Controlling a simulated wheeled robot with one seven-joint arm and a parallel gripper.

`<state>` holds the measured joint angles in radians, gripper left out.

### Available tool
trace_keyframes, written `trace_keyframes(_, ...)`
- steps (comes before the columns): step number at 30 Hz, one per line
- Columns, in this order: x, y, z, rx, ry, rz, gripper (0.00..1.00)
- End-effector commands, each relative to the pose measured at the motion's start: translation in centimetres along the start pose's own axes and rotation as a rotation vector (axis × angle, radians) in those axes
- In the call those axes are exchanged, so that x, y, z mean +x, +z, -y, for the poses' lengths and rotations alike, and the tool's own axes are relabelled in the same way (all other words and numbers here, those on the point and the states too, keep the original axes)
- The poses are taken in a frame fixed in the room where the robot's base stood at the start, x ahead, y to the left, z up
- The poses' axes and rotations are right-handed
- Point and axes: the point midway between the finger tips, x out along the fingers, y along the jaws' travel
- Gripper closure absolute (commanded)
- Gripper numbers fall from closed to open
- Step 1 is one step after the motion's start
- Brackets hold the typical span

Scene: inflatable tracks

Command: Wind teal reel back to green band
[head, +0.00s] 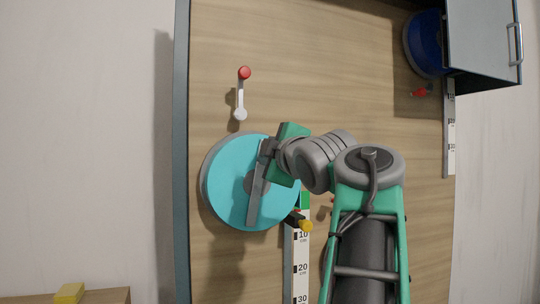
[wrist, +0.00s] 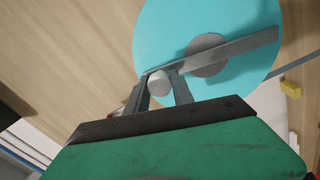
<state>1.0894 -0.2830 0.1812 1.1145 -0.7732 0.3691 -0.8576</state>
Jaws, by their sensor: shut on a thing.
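The teal reel (head: 228,175) is a flat disc on the wooden panel, with a grey hub and a grey crank bar (head: 257,195) across it. In the wrist view the teal reel (wrist: 165,35) fills the upper middle, and the crank bar (wrist: 235,48) runs from the hub to a pale round knob (wrist: 159,82). My gripper (wrist: 160,88) is shut on this crank knob. In the head view my gripper (head: 268,150) is at the reel's upper right, hiding the knob. A green band (head: 305,200) shows at the top of the scale beside the reel; a yellow-tipped dark pointer (head: 305,226) lies just below it.
The white scale (head: 302,268) runs down the panel, marked 10, 20 and 30. A red-knobbed lever (head: 241,95) stands above the reel. At upper right are a blue reel (head: 425,45) and a grey box with a handle (head: 485,40). A yellow block (head: 69,293) lies at lower left.

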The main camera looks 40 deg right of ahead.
Motion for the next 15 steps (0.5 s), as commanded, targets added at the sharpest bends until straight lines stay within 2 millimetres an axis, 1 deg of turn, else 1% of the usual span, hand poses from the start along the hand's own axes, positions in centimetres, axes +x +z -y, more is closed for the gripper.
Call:
trace_keyframes(8, -0.06, -0.15, -0.18, -0.001, 0.004, -0.002, 1.0)
trace_keyframes(9, -0.06, -0.15, -0.18, -0.001, 0.004, -0.002, 0.69)
trace_keyframes(15, -0.04, -0.09, -0.11, 0.0, 0.002, -0.001, 0.53)
